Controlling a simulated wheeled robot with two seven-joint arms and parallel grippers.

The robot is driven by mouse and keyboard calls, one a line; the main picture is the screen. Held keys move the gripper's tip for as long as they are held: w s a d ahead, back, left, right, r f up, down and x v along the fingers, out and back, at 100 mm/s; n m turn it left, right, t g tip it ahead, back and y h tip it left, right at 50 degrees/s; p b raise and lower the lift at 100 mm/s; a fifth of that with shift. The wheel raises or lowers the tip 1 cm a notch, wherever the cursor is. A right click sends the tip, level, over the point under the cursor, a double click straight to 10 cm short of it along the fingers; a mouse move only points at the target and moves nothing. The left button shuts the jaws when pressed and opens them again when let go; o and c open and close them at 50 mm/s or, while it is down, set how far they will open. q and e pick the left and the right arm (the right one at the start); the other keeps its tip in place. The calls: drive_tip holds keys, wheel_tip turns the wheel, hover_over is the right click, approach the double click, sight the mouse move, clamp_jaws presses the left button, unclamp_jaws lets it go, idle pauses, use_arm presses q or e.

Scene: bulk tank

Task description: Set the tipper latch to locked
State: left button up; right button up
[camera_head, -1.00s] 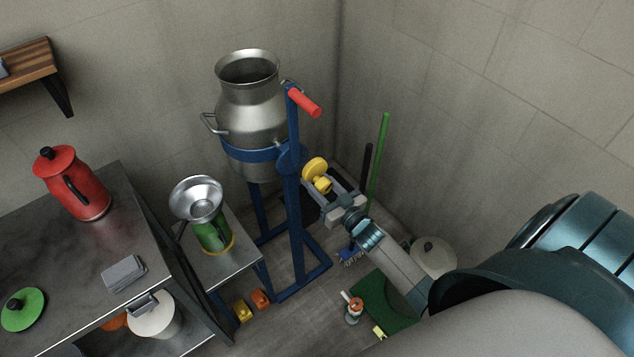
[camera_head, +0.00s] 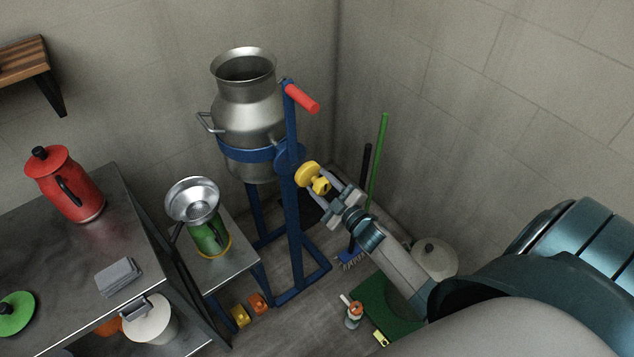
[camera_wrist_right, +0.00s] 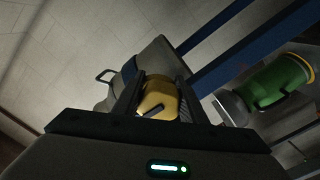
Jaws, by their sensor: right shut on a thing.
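The tipper is a blue frame (camera_head: 291,220) holding a steel milk can (camera_head: 247,110) upright in a blue band, with a red handle (camera_head: 302,98) on top of its post. The latch is a yellow knob (camera_head: 308,175) on the right side of the post, below the band's pivot. My right gripper (camera_head: 326,188) is shut on the yellow knob. In the right wrist view the knob (camera_wrist_right: 159,98) sits between the two fingers. The gripper hides part of the knob, and I cannot read the latch's setting. My left gripper is not in view.
A small table beside the frame bears a green container with a steel funnel (camera_head: 193,200). A dark bench (camera_head: 70,260) with a red kettle (camera_head: 65,185) stands at left. Green and black poles (camera_head: 378,160) lean in the corner behind my right gripper.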

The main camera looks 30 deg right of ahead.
drive_tip(key=shift+a+n, duration=0.1)
drive_tip(key=shift+n, duration=0.3)
drive_tip(key=shift+f, duration=0.1)
drive_tip(key=o, duration=1.1)
drive_tip(key=shift+c, duration=0.2)
drive_tip(key=s+p, duration=0.2)
drive_tip(key=s, duration=1)
drive_tip(key=shift+d, duration=0.4)
drive_tip(key=shift+m, duration=0.3)
